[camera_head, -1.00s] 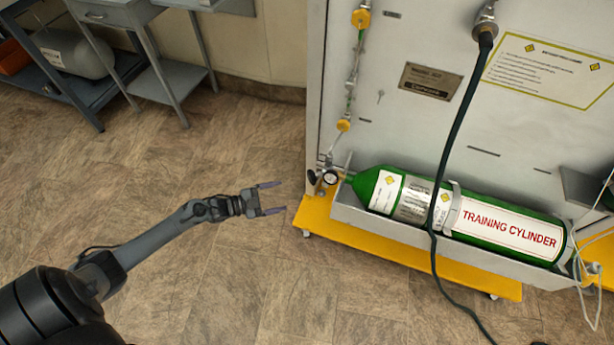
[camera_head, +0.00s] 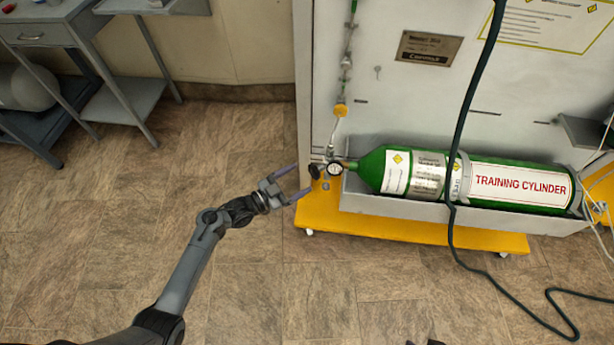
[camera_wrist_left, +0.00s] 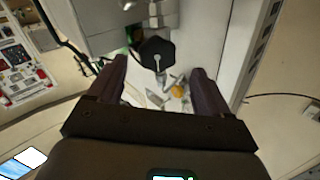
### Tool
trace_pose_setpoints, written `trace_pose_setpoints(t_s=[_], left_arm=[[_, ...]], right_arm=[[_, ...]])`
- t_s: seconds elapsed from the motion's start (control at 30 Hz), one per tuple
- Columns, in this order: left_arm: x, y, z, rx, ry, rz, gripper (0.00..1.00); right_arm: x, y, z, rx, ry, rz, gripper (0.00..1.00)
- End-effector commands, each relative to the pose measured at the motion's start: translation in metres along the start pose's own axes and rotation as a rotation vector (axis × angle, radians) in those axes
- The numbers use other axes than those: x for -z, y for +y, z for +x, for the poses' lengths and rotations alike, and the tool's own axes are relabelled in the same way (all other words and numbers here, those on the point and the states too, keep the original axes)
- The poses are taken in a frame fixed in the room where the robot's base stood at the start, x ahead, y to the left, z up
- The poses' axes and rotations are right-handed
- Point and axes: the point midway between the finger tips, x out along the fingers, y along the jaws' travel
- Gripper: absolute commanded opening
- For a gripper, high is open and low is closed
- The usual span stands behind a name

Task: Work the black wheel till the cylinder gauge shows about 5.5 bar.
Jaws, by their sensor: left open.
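The green training cylinder (camera_head: 425,176) lies on its side in a grey tray on the yellow base, its valve end to the left. A small round gauge (camera_head: 335,168) sits at that end; its needle is too small to read. The black wheel (camera_head: 315,171) is just left of the gauge. In the left wrist view the black wheel (camera_wrist_left: 157,53) lies ahead, between and beyond the fingertips. My left gripper (camera_head: 301,180) is open and empty, its fingertips close to the wheel's left side, with no clear contact visible.
A dark hose (camera_head: 462,130) hangs across the cylinder to the floor. The grey panel (camera_head: 400,110) stands behind, with a pipe and yellow fitting (camera_head: 340,109) above the valve. A grey side table (camera_head: 120,95) stands at left. The floor around my arm is clear.

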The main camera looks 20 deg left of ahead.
Motion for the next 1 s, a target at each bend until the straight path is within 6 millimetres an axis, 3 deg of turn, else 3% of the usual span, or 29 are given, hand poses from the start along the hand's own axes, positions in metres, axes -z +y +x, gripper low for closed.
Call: trace_pose_setpoints(t_s=[0.1, 0.3, 0.7, 0.77, 1.0], left_arm=[[-0.002, 0.002, 0.019, -0.001, 0.003, 0.0, 0.79], [-0.001, 0.001, 0.037, 0.0, 0.001, 0.0, 0.79], [0.0, 0.001, 0.043, 0.0, 0.0, 0.0, 0.79], [0.0, 0.001, 0.043, 0.0, 0.0, 0.0, 0.73], [0.0, 0.001, 0.043, -0.001, 0.0, 0.0, 0.36]], right_arm=[[-0.003, -0.002, 0.011, 0.004, 0.001, 0.005, 0.43], [-0.005, -0.001, 0.018, 0.003, 0.001, 0.008, 0.43], [-0.006, -0.001, 0.019, 0.002, 0.001, 0.007, 0.43], [-0.006, -0.001, 0.019, 0.001, 0.0, 0.005, 0.43], [-0.006, 0.001, 0.019, -0.004, -0.001, -0.001, 0.43]])
